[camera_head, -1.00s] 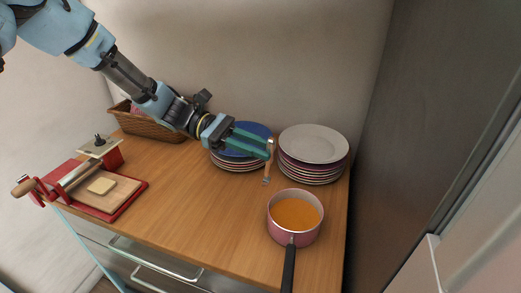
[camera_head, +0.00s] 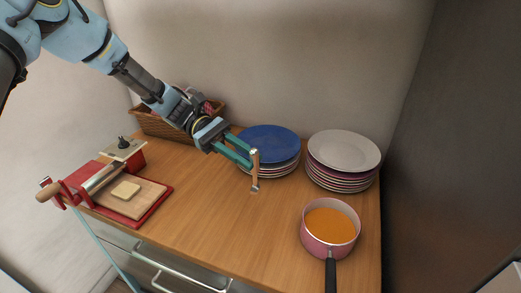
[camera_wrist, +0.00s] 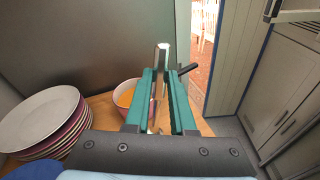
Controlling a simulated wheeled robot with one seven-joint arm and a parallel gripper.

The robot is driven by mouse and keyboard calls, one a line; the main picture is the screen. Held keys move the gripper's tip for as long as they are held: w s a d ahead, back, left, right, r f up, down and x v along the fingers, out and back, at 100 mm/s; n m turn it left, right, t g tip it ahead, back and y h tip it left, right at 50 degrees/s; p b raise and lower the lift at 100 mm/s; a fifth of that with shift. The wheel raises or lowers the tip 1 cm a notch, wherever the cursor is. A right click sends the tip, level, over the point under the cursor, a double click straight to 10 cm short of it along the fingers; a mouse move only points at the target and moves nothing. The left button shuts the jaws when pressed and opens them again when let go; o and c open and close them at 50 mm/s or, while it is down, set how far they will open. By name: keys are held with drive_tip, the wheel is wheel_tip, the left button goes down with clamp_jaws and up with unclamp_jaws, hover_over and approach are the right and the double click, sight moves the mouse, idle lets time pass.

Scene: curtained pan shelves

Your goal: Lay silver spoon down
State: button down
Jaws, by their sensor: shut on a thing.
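My gripper (camera_head: 248,160) is shut on the silver spoon (camera_head: 254,172), which hangs roughly upright from the fingertips in front of the blue-topped plate stack. The spoon's lower end is close to the wooden counter (camera_head: 205,215); I cannot tell whether it touches. In the wrist view the spoon (camera_wrist: 162,58) stands between the green fingers (camera_wrist: 160,100) and is seen partly edge-on. The fingers hide part of it there.
A blue-topped plate stack (camera_head: 270,142) and a white-topped plate stack (camera_head: 343,152) stand at the back. A pink saucepan (camera_head: 318,246) with orange liquid is at the right. A red slicer (camera_head: 110,180) and wicker basket (camera_head: 160,125) are left. The middle counter is clear.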

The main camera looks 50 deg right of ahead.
drive_tip(key=w+a+f+m+t+y, duration=0.2)
drive_tip(key=w+a+f+m+t, duration=0.4)
drive_tip(key=w+a+m+t, duration=0.4)
drive_tip(key=w+a+f+m+t+y, duration=0.3)
drive_tip(key=w+a+f+m+t, duration=0.3)
drive_tip(key=a, duration=1.4)
drive_tip(key=w+a+f+m+t+y, duration=0.3)
drive_tip(key=w+a+f+m+t, duration=0.2)
drive_tip(key=w+a+m+t, duration=0.9)
drive_tip(key=w+a, duration=0.2)
drive_tip(key=w, duration=0.4)
drive_tip(key=shift+f+t, duration=0.3)
drive_tip(key=shift+f, duration=0.1)
drive_tip(key=shift+w+d, duration=0.1)
